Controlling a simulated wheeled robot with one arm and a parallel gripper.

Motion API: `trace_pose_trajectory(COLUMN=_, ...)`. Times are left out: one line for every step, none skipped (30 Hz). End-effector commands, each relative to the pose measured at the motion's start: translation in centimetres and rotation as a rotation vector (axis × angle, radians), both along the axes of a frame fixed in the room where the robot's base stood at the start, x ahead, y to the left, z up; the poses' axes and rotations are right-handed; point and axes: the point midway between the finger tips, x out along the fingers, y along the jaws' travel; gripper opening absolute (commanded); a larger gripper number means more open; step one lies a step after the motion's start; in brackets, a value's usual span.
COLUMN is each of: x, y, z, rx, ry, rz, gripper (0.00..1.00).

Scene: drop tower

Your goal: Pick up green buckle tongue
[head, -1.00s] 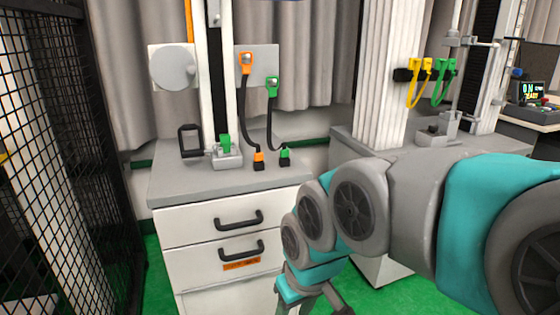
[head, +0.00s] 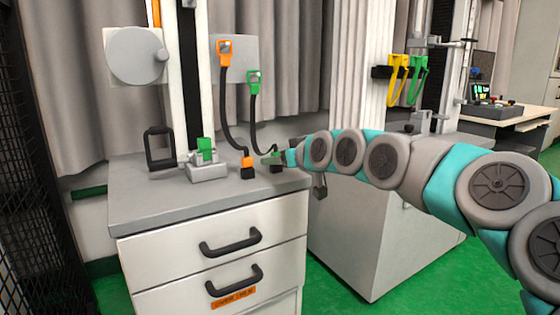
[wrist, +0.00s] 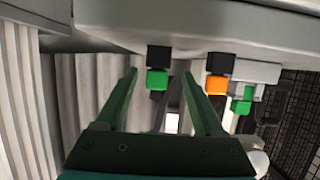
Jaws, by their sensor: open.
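A black strap joins two green pieces. The upper green piece (head: 254,81) hangs on the grey wall panel. The lower green block (head: 270,159) sits on a black base on the counter's back right edge. I cannot tell from shape which is the buckle tongue. My gripper (head: 282,158) has its end close to the lower block and partly hides it in the head view. In the wrist view, which is upside down, my gripper (wrist: 160,74) is open and empty. The lower green block (wrist: 157,80) shows in the gap between its fingers, and contact cannot be made out.
An orange block (head: 247,162) on a black base stands just left, its strap rising to an orange piece (head: 225,52). The tower's carriage with a green block (head: 205,149) and black handle (head: 159,148) stands further left. The counter's front (head: 200,207) is clear.

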Motion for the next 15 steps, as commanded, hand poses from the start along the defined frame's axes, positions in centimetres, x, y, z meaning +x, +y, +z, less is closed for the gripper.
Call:
trace_pose_trajectory(x=0.3, y=0.3, z=-0.2, rx=0.0, ry=0.001, rz=0.001, gripper=0.7)
trace_pose_trajectory(x=0.5, y=0.4, z=-0.3, rx=-0.001, ry=0.002, rz=0.001, gripper=0.7)
trace_pose_trajectory(x=0.8, y=0.6, z=-0.3, rx=0.0, ry=0.003, rz=0.002, gripper=0.7)
trace_pose_trajectory(x=1.1, y=0.6, z=-0.3, rx=0.0, ry=0.002, rz=0.001, gripper=0.7)
trace_pose_trajectory(x=1.4, y=0.8, z=-0.4, rx=0.001, ry=0.003, rz=0.0, gripper=0.7)
trace_pose_trajectory(x=1.9, y=1.1, z=-0.5, rx=0.001, ry=0.003, rz=0.0, gripper=0.7)
trace_pose_trajectory(x=2.2, y=1.2, z=-0.5, rx=0.001, ry=0.003, rz=0.0, gripper=0.7)
trace_pose_trajectory(x=2.5, y=1.4, z=-0.5, rx=0.0, ry=0.004, rz=0.001, gripper=0.7)
trace_pose_trajectory(x=2.8, y=1.7, z=-0.6, rx=0.0, ry=0.003, rz=0.002, gripper=0.7)
trace_pose_trajectory(x=3.1, y=1.8, z=-0.6, rx=-0.001, ry=0.003, rz=0.001, gripper=0.7)
trace_pose_trajectory(x=3.4, y=2.0, z=-0.8, rx=0.0, ry=0.003, rz=0.002, gripper=0.7)
trace_pose_trajectory(x=3.8, y=2.2, z=-0.9, rx=0.0, ry=0.002, rz=0.001, gripper=0.7)
trace_pose_trajectory(x=4.0, y=2.3, z=-1.0, rx=0.0, ry=0.002, rz=0.001, gripper=0.7)
trace_pose_trajectory(x=4.2, y=2.4, z=-1.1, rx=0.0, ry=0.002, rz=0.001, gripper=0.7)
trace_pose_trajectory(x=4.4, y=2.6, z=-1.2, rx=-0.001, ry=0.003, rz=0.001, gripper=0.7)
